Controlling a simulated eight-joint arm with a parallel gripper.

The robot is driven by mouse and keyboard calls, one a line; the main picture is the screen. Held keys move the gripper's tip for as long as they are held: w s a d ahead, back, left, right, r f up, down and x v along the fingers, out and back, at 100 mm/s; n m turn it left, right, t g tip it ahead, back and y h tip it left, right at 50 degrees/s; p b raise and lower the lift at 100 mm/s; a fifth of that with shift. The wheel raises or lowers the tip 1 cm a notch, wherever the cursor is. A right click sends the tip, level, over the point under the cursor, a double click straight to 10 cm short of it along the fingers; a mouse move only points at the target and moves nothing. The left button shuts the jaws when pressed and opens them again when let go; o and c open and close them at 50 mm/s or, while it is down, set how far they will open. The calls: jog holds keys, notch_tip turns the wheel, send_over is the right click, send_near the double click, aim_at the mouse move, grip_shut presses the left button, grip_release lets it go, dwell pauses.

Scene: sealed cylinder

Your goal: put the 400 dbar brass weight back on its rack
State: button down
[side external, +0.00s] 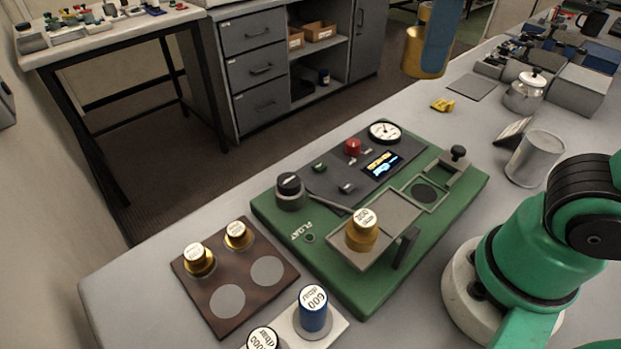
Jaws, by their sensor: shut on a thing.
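My gripper (432,42) is at the top of the side external view, where only a blue-grey finger shows. It is shut on a large brass weight (413,58), held up in the air; its label is out of view. The brown rack (237,287) lies at the front left of the bench. Two smaller brass weights (199,260) (238,235) stand on its back-left spots. Its two grey round spots toward the right and front are bare. Another brass weight (362,232) stands on the plate of the green tester.
The green tester (345,290) carries a gauge (384,132), a red knob and a display. A blue 600 weight (313,308) and another partly cut-off weight (263,338) stand on a pale rack. A metal can (535,158), kettle (525,92) and yellow item (443,104) stand farther back.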

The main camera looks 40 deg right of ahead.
jog(key=w+a+f, duration=0.2)
jog(key=w+a, duration=0.4)
jog(key=a, duration=0.5)
send_over(228, 301)
notch_tip(228, 301, down, 19)
jog(key=shift+f, duration=2.55)
jog(key=shift+f, duration=0.15)
jog(key=shift+c, duration=1.3)
grip_release()
